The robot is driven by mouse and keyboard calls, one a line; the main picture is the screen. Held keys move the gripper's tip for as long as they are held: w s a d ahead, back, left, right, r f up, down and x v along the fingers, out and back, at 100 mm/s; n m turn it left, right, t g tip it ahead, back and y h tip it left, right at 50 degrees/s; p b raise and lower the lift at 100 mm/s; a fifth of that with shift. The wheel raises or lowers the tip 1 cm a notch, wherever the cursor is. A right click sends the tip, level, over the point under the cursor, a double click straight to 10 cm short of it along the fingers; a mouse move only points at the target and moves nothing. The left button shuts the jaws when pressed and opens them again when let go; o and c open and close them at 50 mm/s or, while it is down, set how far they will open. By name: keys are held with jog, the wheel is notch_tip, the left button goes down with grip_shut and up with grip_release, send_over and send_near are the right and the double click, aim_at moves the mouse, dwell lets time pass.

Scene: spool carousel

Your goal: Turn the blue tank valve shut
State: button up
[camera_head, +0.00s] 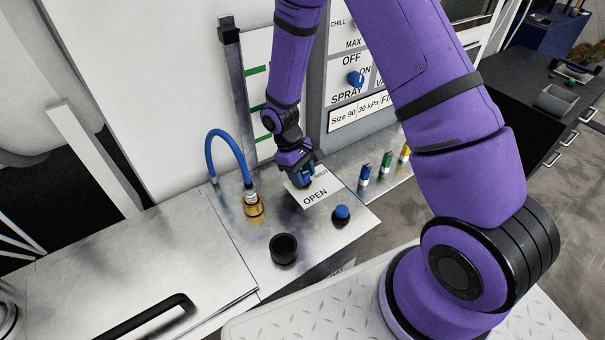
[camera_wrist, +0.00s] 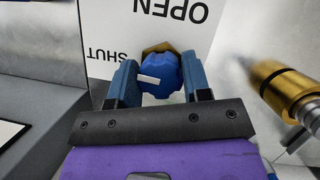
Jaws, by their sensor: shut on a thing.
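The blue tank valve (camera_wrist: 158,78) is a lobed blue knob with a white pointer mark, on a brass base against a white plate. The plate (camera_head: 318,197) is lettered OPEN and SHUT. In the wrist view the knob sits between the two blue fingers of my gripper (camera_wrist: 160,82), which is shut on it. The white mark lies about level in that view, not aimed squarely at either word. In the head view my gripper (camera_head: 304,180) reaches down onto the plate and hides most of the knob.
A brass fitting (camera_head: 253,206) with a blue hose (camera_head: 228,142) stands left of the plate. A black round socket (camera_head: 284,248) and a blue button (camera_head: 341,214) are nearer. Several coloured connectors (camera_head: 365,175) stand to the right. A panel with a SPRAY knob (camera_head: 355,79) is behind.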

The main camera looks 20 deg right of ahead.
jog(key=shift+n, duration=0.5)
jog(key=o, duration=0.9)
jog(key=v, duration=0.7)
jog(key=shift+r, duration=0.25)
jog(key=shift+a, duration=0.15)
